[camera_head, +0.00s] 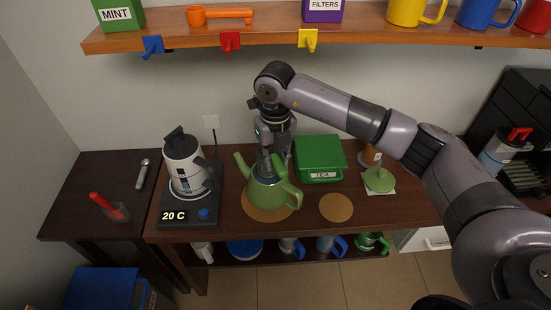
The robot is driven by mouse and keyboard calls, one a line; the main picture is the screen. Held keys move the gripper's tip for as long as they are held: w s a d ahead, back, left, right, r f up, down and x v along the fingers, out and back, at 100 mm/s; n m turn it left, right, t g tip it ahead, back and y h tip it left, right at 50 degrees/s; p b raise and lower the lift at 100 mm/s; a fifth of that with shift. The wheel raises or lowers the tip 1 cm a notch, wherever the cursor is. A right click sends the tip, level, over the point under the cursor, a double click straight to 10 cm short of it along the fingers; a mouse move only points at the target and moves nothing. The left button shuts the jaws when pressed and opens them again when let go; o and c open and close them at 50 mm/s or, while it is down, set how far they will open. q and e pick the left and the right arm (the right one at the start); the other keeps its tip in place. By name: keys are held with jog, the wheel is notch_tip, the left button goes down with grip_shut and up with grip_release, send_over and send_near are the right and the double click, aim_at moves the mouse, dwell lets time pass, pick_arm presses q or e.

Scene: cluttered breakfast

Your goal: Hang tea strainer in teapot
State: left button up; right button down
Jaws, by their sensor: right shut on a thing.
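The green teapot (268,194) stands on a round cork mat (250,211) in the middle of the counter. My right gripper (267,172) reaches down from above, with its fingertips at the teapot's open top. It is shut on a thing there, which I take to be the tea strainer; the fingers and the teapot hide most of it. A green lid (379,179) with a knob lies on a white square to the right. My left gripper is not in view.
A kettle (184,165) on its base stands left of the teapot. A green tea box (319,159) stands close behind right. A bare cork mat (336,208) lies to the right. A shelf (270,35) with hooks runs above; my right arm spans the right side.

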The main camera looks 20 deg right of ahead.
aim_at(276, 184)
jog(key=shift+f+b, duration=2.9)
jog(key=shift+f, duration=0.8)
jog(key=c, duration=1.3)
grip_release()
jog(key=shift+c, duration=0.2)
jog(key=shift+r, duration=0.1)
jog(key=shift+r+p, duration=1.9)
jog(key=shift+r, duration=1.05)
